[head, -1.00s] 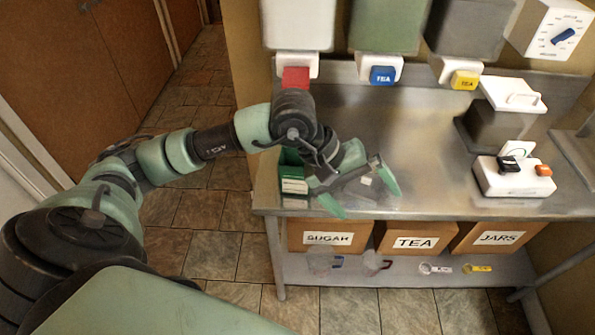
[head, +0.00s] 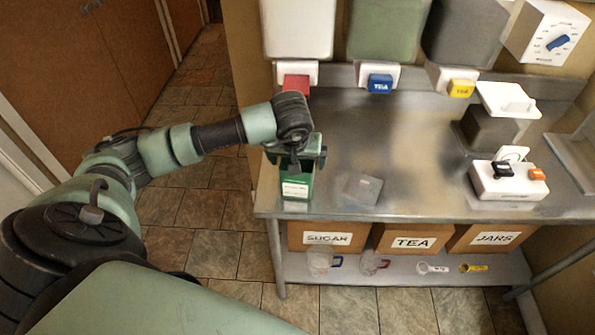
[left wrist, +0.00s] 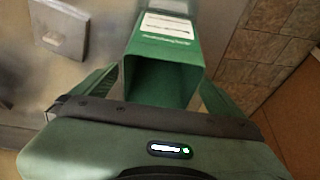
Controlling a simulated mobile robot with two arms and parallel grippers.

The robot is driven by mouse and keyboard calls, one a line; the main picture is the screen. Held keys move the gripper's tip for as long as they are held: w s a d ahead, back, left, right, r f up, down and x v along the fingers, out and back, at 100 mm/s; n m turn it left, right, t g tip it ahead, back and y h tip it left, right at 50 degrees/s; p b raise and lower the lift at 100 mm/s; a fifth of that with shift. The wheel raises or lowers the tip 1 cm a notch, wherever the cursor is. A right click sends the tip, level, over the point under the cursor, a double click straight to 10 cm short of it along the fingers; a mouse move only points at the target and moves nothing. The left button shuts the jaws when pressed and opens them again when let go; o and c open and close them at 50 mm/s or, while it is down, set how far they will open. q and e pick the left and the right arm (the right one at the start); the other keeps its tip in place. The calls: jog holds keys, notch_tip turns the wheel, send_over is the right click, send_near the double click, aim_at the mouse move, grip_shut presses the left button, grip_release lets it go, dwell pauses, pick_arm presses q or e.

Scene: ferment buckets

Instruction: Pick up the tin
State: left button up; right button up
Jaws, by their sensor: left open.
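The tin (head: 297,188) is a green box with a white label, upright near the left front corner of the steel counter. My left gripper (head: 296,158) is over it, open, with one finger on each side of the tin. In the left wrist view the tin (left wrist: 167,50) shows an open, dark top between the two spread fingers of my left gripper (left wrist: 155,95). I cannot tell whether either finger touches it. My right gripper is not in view.
A small grey block (head: 362,187) lies right of the tin on the counter (head: 410,150). A white scale-like device (head: 508,180) stands farther right. Dispensers with red, blue and yellow taps hang above the back. Labelled boxes (head: 413,240) sit on the shelf below.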

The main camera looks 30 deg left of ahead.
pick_arm(q)
jog(key=shift+w+f, duration=0.1)
jog(key=shift+f, duration=0.25)
jog(key=c, duration=2)
notch_tip(320, 180, up, 9)
jog(key=b, duration=0.3)
jog(key=s+d+m, duration=0.1)
jog(key=s+d, duration=0.1)
jog(key=d, duration=0.2)
jog(key=s+d+m+h, duration=0.1)
jog(key=s+d+m, duration=0.1)
jog(key=d, duration=0.2)
jog(key=s+d+m+h, duration=0.1)
jog(key=s+d+m, duration=0.1)
jog(key=d, duration=0.3)
jog(key=shift+s+d, duration=0.1)
jog(key=shift+s, duration=0.25)
